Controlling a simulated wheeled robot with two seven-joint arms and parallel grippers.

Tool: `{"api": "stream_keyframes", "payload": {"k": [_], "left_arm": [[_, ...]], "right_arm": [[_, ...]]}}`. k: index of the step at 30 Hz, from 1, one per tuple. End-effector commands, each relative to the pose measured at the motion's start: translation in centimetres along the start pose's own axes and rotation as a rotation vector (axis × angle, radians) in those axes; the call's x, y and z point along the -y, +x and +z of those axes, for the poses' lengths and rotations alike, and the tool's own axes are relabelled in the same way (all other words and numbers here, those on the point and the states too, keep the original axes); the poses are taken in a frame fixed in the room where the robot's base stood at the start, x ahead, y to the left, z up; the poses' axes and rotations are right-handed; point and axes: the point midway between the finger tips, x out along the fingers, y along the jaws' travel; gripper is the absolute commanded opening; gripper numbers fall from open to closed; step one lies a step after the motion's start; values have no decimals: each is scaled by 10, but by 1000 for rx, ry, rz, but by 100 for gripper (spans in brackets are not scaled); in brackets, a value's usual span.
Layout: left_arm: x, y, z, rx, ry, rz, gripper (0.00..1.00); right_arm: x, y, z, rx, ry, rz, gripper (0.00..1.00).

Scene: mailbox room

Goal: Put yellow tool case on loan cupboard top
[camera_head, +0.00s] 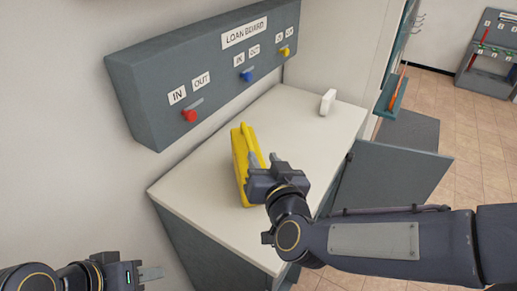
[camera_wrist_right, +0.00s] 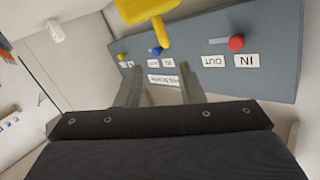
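The yellow tool case (camera_head: 240,165) stands on the pale loan cupboard top (camera_head: 300,125), below the loan board. Part of it also shows at the upper edge of the right wrist view (camera_wrist_right: 145,10). My right gripper (camera_head: 263,160) is just to the right of the case in the head view. Its two fingers are spread apart in the right wrist view (camera_wrist_right: 158,75), with nothing between them and the yellow case beyond their tips. The gripper hides part of the case's right side. My left gripper (camera_head: 152,273) is at the bottom left, away from the case; its finger gap is unclear.
The grey loan board (camera_head: 205,70), with red, blue and yellow knobs, is on the wall behind the top. A small white object (camera_head: 328,102) stands at the top's far end. A grey cupboard door (camera_head: 390,185) hangs open on the right. The near part of the top is clear.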

Motion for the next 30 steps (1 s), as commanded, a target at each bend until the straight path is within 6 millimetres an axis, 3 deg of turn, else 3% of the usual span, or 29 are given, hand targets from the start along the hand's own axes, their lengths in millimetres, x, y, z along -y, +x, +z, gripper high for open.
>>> {"api": "stream_keyframes", "payload": {"k": [4, 11, 17, 23, 30], "left_arm": [[0, -1, 0, 0, 0, 0, 36], [0, -1, 0, 0, 0, 0, 36], [0, -1, 0, 0, 0, 0, 36], [0, -1, 0, 0, 0, 0, 36], [0, -1, 0, 0, 0, 0, 36]], "right_arm": [[0, -12, 0, 1, 0, -1, 35], [-1, -14, 0, 3, 4, -2, 35], [-20, -22, -7, 92, 86, -74, 35], [-64, -68, 3, 320, 165, -152, 35], [-126, -159, 50, 657, 202, -25, 35]]}}
